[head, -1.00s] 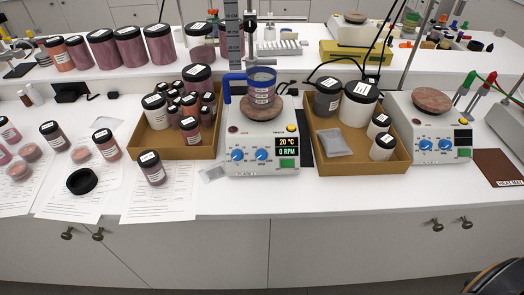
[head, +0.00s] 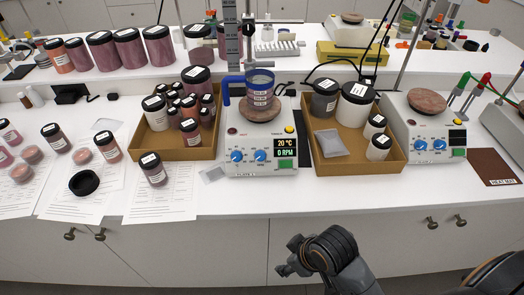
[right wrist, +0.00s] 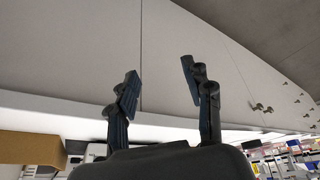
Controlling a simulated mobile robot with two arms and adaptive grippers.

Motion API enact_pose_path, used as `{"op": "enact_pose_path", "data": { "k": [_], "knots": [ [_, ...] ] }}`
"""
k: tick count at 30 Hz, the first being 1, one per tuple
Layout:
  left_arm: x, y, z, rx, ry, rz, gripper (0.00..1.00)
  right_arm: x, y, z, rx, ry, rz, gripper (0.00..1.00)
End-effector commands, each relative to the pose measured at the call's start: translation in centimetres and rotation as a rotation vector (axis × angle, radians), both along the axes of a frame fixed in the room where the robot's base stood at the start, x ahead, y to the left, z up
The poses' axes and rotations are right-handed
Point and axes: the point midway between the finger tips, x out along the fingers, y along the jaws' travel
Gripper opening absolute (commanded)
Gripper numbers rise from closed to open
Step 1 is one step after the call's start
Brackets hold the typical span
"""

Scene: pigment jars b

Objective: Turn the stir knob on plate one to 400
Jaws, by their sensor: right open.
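Plate one (head: 260,181) is the white hot plate at the middle of the bench, with a label on its front edge. It has a left blue knob (head: 237,156) and a right blue knob (head: 260,155); their markings are too small to read. Its display (head: 286,147) reads 20 °C and 0 RPM. A beaker (head: 261,90) with a blue rim stands on its round top. My right gripper (head: 287,262) is in front of the bench, below the plate and apart from it. In the right wrist view, its fingers (right wrist: 159,70) are spread and empty. My left gripper is out of view.
Cardboard trays of jars stand left (head: 183,155) and right (head: 345,170) of plate one. A second hot plate (head: 430,145) is farther right, beside a brown heat mat (head: 493,168). Papers and jars cover the left bench. The bench front strip (head: 265,200) below plate one is clear.

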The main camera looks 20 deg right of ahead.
Motion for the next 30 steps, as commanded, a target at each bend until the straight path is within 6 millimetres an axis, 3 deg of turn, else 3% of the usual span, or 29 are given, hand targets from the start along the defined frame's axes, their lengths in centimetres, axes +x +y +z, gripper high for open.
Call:
{"op": "enact_pose_path", "data": {
  "k": [9,16,23,30],
  "knots": [
    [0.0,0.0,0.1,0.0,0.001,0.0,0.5,6.2,4.3,3.0,-0.046,-0.103,0.531,0.5],
    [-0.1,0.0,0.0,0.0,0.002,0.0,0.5,12.3,5.6,5.8,-0.161,-0.176,1.045,0.5],
    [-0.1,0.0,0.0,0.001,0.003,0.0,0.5,18.5,3.3,10.5,-0.301,-0.207,1.5,0.5],
    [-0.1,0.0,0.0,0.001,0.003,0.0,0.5,23.7,-1.6,17.9,-0.401,-0.229,1.837,0.5]
  ]
}}
